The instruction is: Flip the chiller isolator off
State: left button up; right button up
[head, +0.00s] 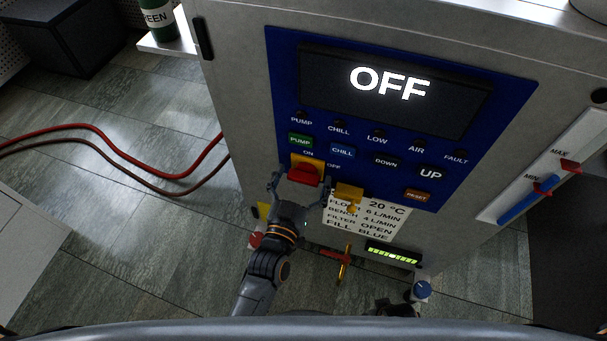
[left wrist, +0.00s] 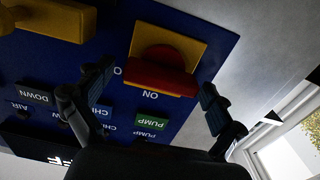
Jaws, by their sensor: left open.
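The isolator is a red rotary handle (head: 304,175) on a yellow plate (head: 317,163), on the blue panel of the chiller, with ON and OFF labels by it. My left gripper (head: 302,187) is open, with one finger on each side of the red handle. In the left wrist view the red handle (left wrist: 160,72) lies ahead of and between the spread fingertips of the left gripper (left wrist: 157,84). I cannot tell whether a finger touches it or which label the handle points to. My right gripper is not in view.
The panel display (head: 392,92) reads OFF. A yellow fitting (head: 348,196) sits close right of the isolator. Labelled buttons, such as the green PUMP button (head: 300,140), lie above. A red-handled brass valve (head: 343,260) is below. Red hoses (head: 120,163) cross the floor at left.

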pick_arm(q)
jog(key=v, duration=1.2)
jog(key=s+a+f+g+y, duration=0.1)
jog(key=s+a+f+g, duration=0.15)
jog(key=f, duration=0.65)
jog(key=s+a+f+g+y, duration=0.1)
jog(key=a+f+g, duration=0.25)
jog(key=f, duration=0.45)
jog(key=s+a+f+g+y, duration=0.1)
jog(key=s+a+f+g, duration=0.2)
jog(key=f, duration=0.6)
jog(key=s+a+f+n+g+y, duration=0.1)
jog(key=s+a+f+g+y, duration=0.2)
jog(key=s+a+f+g, duration=0.45)
jog(key=s+a+r+p, duration=0.1)
jog(key=s+p, duration=0.6)
jog(key=s+a+r+p, duration=0.1)
jog(key=s+a+p, duration=0.1)
jog(key=s+p, duration=0.5)
jog(key=shift+s+a+r+p, duration=0.25)
jog(key=shift+s+r+p, duration=0.1)
jog(key=shift+p, duration=0.1)
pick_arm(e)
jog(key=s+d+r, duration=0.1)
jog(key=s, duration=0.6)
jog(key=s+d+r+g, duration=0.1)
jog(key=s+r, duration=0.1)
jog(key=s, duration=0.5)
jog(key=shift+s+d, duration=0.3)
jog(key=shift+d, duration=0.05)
